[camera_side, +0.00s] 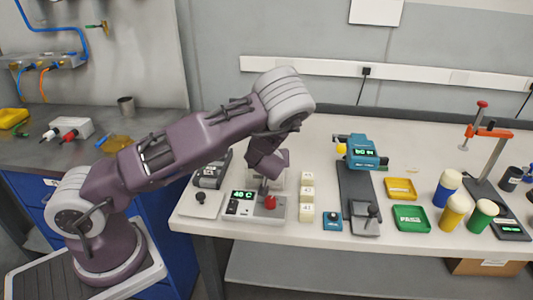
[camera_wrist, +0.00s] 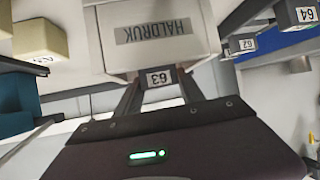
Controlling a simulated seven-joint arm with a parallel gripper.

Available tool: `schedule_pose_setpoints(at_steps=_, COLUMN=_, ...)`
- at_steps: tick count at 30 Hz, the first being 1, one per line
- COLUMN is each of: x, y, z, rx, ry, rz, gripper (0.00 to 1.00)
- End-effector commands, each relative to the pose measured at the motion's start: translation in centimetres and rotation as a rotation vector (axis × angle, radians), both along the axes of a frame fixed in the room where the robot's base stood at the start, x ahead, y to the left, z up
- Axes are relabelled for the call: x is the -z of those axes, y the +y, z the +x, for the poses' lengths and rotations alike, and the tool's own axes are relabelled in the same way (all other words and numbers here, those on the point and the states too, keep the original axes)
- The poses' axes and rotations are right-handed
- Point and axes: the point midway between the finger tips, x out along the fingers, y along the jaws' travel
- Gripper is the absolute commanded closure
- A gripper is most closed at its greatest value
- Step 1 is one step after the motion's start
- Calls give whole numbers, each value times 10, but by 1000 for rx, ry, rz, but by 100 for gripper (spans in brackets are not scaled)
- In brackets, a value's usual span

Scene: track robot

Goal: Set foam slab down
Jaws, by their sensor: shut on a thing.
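My gripper (camera_side: 266,182) points down over the grey instrument (camera_side: 240,208) with the "40 C" display and red knob. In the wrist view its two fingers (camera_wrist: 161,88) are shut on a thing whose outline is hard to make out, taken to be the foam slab. A small tag "63" (camera_wrist: 160,77) shows between the fingers. Just beyond is a pale box (camera_wrist: 155,50) marked "HALDRUK", upside down in this view. The side view does not clearly show the held thing or whether it touches anything below.
Several cream blocks (camera_side: 307,195) stand in a column right of the instrument; a cream block (camera_wrist: 40,45) also shows in the wrist view. A blue device (camera_side: 362,152), yellow tray (camera_side: 400,189), green tray (camera_side: 411,219) and capped jars (camera_side: 454,212) stand further right. Bare tabletop (camera_side: 340,125) lies behind.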

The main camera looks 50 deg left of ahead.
Motion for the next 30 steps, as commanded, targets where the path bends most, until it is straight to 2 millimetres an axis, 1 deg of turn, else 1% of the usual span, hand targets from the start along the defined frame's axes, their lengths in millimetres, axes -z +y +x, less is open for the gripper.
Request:
schedule_pose_setpoints(at_steps=8, x=7, y=0, z=0, rx=0, ry=0, rz=-1, gripper=92)
schedule_pose_setpoints(at_steps=9, x=6, y=0, z=0, rx=0, ry=0, rz=-1, gripper=48)
schedule_pose_setpoints(at_steps=10, x=6, y=0, z=0, rx=0, ry=0, rz=-1, gripper=45)
schedule_pose_setpoints(at_steps=19, x=5, y=0, z=0, rx=0, ry=-1, rz=0, gripper=45)
schedule_pose_setpoints(at_steps=23, x=-8, y=0, z=0, rx=-1, ry=-3, rz=-2, gripper=45)
schedule_pose_setpoints(at_steps=26, x=-17, y=-18, z=-11, rx=3, ry=0, rz=-2, gripper=45)
schedule_pose_setpoints(at_steps=30, x=-35, y=-46, z=-30, rx=4, ry=-1, rz=-3, gripper=45)
